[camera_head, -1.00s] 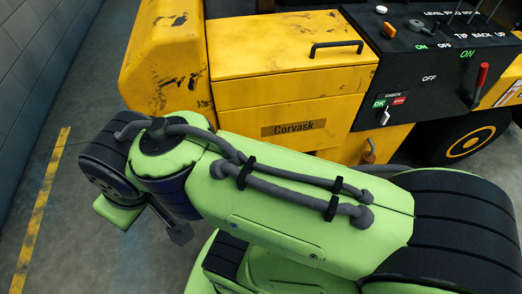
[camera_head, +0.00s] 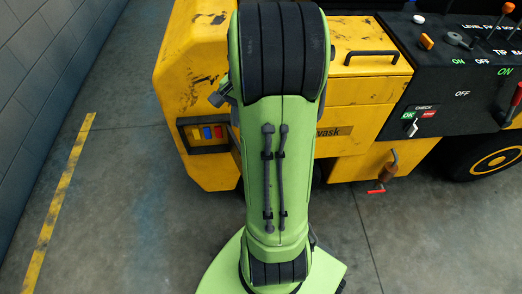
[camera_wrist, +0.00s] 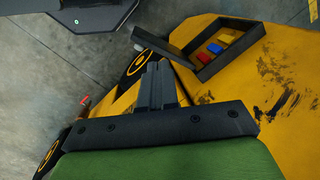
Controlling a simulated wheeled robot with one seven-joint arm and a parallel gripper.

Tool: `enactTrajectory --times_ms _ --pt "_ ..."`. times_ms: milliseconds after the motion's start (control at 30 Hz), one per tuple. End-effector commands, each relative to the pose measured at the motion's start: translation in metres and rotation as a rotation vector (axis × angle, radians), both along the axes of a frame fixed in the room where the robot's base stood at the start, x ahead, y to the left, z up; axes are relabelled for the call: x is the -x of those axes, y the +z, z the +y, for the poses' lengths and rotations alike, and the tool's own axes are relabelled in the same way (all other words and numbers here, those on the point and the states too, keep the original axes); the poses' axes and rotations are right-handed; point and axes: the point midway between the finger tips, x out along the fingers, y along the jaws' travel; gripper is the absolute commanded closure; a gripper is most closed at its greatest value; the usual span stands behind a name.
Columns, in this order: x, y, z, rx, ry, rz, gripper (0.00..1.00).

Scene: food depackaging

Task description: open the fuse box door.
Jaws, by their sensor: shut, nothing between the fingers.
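The fuse box (camera_head: 207,133) is a dark-framed recess low on the yellow machine's front, left of my arm in the head view. Red and blue fuses show inside it. In the wrist view the fuse box (camera_wrist: 201,72) is at upper right, with red, blue and yellow parts inside. Its dark door (camera_wrist: 160,43) stands swung out from the box's left edge, so the box is open. My gripper (camera_wrist: 157,68) is shut and empty, pointing up the wrist view just below the door. Whether it touches the door cannot be told. In the head view my arm hides the gripper.
The yellow machine (camera_head: 365,91) fills the back, with a black control panel (camera_head: 462,90) at right. A grey wall (camera_head: 50,60) stands at left. The floor between wall and machine is clear.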

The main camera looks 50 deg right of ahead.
Motion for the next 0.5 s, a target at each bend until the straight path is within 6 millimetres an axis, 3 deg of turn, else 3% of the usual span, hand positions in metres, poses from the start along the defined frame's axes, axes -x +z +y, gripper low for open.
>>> enactTrajectory --times_ms 33,100,200,333,500 --pt "0.010 -0.020 -0.029 -0.056 -0.127 0.031 1.00" --pt "0.027 -0.048 -0.064 -0.133 -0.306 0.065 1.00" --pt "0.052 -0.082 -0.098 -0.221 -0.503 0.098 1.00" --pt "0.069 -0.103 -0.114 -0.273 -0.617 0.115 1.00" --pt "0.067 -0.123 -0.109 -0.280 -0.625 0.119 1.00"
